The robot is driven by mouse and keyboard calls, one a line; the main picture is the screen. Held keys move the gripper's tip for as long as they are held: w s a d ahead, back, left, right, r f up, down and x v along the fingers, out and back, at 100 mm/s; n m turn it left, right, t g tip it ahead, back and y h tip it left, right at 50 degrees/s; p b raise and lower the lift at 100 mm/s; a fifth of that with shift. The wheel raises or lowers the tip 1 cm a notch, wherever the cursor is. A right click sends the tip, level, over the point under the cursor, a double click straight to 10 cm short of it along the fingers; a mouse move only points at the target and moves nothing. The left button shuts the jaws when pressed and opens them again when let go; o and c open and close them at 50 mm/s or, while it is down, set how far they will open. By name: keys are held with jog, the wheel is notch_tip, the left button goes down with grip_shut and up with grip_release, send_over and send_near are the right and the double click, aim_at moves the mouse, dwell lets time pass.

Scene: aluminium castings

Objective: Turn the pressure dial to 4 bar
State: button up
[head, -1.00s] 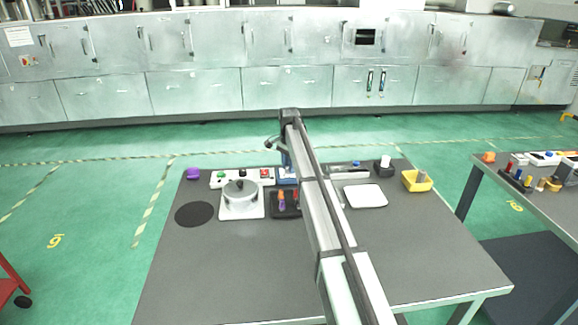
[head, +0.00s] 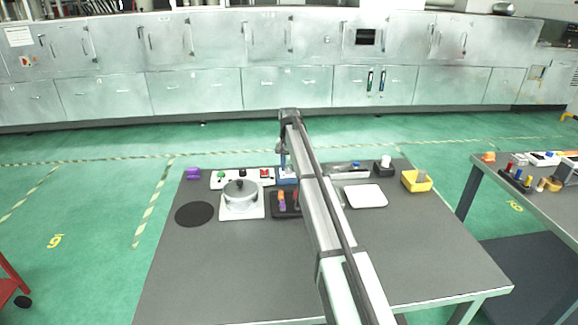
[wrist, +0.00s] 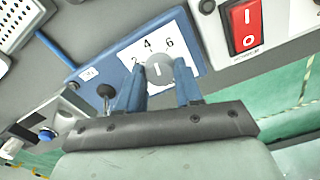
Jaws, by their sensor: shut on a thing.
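The pressure dial is a round grey knob (wrist: 159,68) on a white scale plate marked 2, 4 and 6, set in a blue panel (wrist: 88,75). The blue panel also shows in the head view (head: 288,181), at the back of the table, with its dial hidden there. My gripper (wrist: 159,84) is shut on the knob, one blue finger on each side. A short light mark on the knob stands nearly upright in the wrist view, roughly between 4 and 6; its exact reading is hard to tell. In the head view my arm covers much of this area.
A red rocker switch (wrist: 243,27) sits right of the dial in the wrist view. A small dark knob (wrist: 106,91) stands close by the left finger. A pot (head: 240,194), a white tray (head: 365,196) and a yellow bin (head: 417,181) stand on the table; its front is clear.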

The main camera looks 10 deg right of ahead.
aim_at(289, 167)
jog(key=shift+n, duration=1.1)
jog(key=o, duration=1)
jog(key=shift+o, duration=0.2)
notch_tip(289, 167, up, 14)
jog(key=shift+f, duration=0.1)
